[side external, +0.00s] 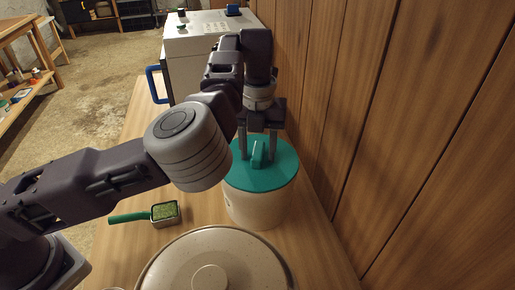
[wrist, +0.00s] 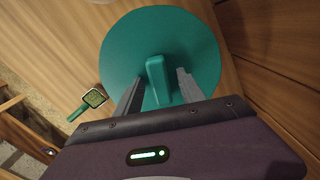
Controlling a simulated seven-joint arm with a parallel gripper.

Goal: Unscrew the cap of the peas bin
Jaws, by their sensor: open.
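The bin (side external: 252,208) is a cream round container on the wooden table, with a teal cap (side external: 282,172) on top. The cap has a raised teal grip bar (side external: 258,155) across its middle. In the wrist view the cap (wrist: 200,50) fills the centre, with the grip bar (wrist: 158,80) between my fingers. My gripper (side external: 258,150) points down over the cap, its two fingers apart on either side of the bar. In the wrist view my gripper (wrist: 158,92) shows gaps between the fingers and the bar. Any label naming the bin is not readable.
A green-handled square scoop (side external: 165,212) holding green bits lies left of the bin. A large speckled round lid (side external: 215,262) is at the front. A white machine with a blue handle (side external: 205,45) stands behind. A wooden wall (side external: 400,120) runs close on the right.

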